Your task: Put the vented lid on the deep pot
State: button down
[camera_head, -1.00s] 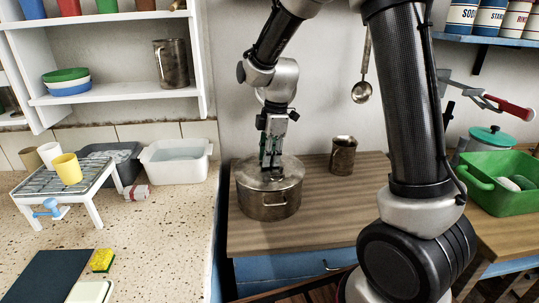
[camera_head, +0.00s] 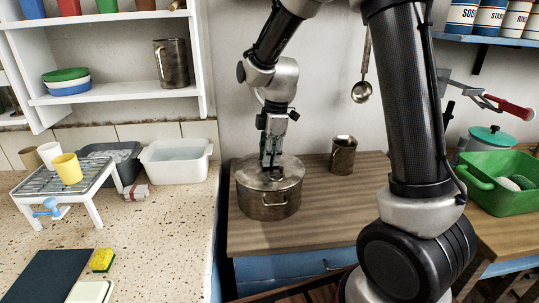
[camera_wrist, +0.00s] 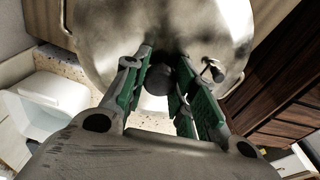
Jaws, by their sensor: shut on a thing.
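The deep pot (camera_head: 268,204) is a worn metal pot with a side handle, standing on the wooden counter below my arm. The round metal lid (camera_head: 292,168) is at the pot's top and looks about level. From here I cannot tell whether it is fully seated. My gripper (camera_head: 271,166) points down over the middle of the lid. In the wrist view the green-padded fingers of my gripper (camera_wrist: 160,95) are shut on the lid's dark round knob (camera_wrist: 158,78). The lid (camera_wrist: 125,35) fills the top of that view, with a small dark fitting right of the knob.
A metal mug (camera_head: 343,156) stands right of the pot. A white basin (camera_head: 175,165) and a rack with cups (camera_head: 68,178) are on the left counter. A green tub (camera_head: 497,190) is at the right. The wood in front of the pot is clear.

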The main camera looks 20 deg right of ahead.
jog(key=shift+f, duration=0.1)
dwell(0.3)
jog(key=c, duration=0.6)
grip_release()
jog(key=shift+r, duration=3.5)
